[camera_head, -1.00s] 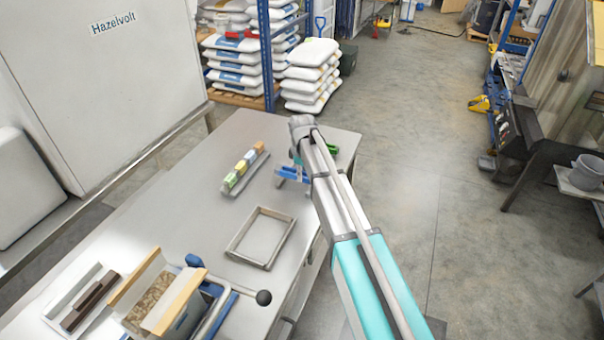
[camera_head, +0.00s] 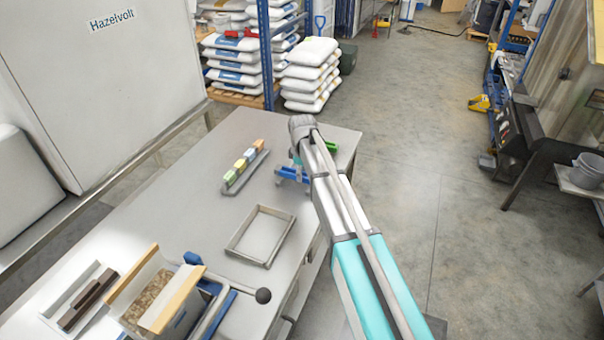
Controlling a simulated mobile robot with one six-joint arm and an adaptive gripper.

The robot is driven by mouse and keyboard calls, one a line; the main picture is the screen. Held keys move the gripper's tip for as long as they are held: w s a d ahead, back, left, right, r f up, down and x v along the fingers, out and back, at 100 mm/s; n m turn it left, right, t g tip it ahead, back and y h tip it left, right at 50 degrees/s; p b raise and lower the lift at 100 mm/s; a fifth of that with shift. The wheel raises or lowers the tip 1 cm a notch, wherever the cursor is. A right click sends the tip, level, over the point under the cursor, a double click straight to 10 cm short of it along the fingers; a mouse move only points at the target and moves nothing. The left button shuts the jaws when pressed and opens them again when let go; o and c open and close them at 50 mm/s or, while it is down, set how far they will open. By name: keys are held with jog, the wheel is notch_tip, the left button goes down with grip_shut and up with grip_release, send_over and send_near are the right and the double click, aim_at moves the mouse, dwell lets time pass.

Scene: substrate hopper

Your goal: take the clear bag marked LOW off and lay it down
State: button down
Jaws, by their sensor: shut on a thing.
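My arm reaches over the far right part of the grey workbench (camera_head: 205,200), and its wrist end is bent down there. My gripper's fingers are hidden behind and below my own arm, so what is between them does not show. A blue piece (camera_head: 292,175) stands on the bench just left of my arm, and a small green piece (camera_head: 331,147) shows just right of it. I cannot make out a clear bag or the marking LOW; either may be hidden by my arm.
A rack of coloured blocks (camera_head: 230,186) and an empty grey frame tray (camera_head: 231,247) lie on the bench. A wooden-edged hopper box (camera_head: 196,285) with a black-knobbed lever (camera_head: 263,296) stands at the front. The bench between rack and tray is clear.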

jog(key=shift+c, duration=0.9)
grip_release()
jog(key=shift+r, duration=0.1)
